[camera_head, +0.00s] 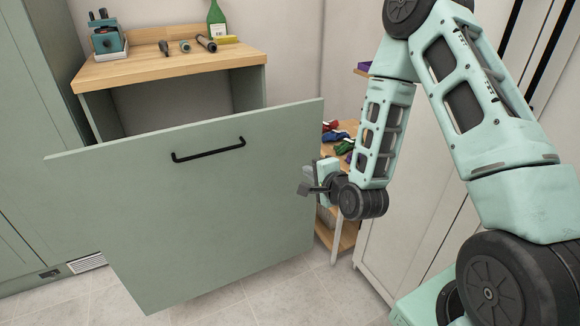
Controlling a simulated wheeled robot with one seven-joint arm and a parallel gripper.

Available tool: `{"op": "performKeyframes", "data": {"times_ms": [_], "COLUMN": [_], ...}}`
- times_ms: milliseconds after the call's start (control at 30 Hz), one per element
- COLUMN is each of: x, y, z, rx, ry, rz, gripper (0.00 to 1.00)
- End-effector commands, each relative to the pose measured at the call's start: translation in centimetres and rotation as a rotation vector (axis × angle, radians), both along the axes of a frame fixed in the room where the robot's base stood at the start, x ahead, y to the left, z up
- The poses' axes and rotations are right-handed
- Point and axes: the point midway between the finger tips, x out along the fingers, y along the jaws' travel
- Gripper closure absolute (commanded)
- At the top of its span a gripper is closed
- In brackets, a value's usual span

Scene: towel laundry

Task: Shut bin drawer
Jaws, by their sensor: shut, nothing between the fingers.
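The bin drawer (205,215) is a large sage-green front panel with a black bar handle (208,150) near its top edge. It stands pulled out from the cabinet under a wooden top (165,63), with a dark opening visible behind it. My gripper (305,189) is at the right of the panel, level with its middle, pointing left. Its fingers are shut and empty. I cannot tell whether they touch the panel's right edge. The inside of the drawer is hidden behind the front panel.
A wooden shelf unit (338,238) with colourful items (338,135) stands behind my gripper. A green bottle (216,20), small tools and a teal device (106,36) are on the wooden top. Tall green cabinets (35,120) stand left. Tiled floor (290,297) is clear in front.

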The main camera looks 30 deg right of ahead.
Motion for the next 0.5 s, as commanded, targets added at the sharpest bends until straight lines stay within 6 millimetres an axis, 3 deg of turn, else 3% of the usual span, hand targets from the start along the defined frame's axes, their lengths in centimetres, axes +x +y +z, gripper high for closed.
{"op": "performKeyframes", "data": {"times_ms": [500], "x": [1.1], "y": [0.05], "z": [-1.07], "rx": [-0.003], "ry": [-0.001], "rz": [-0.001], "gripper": [1.0]}}
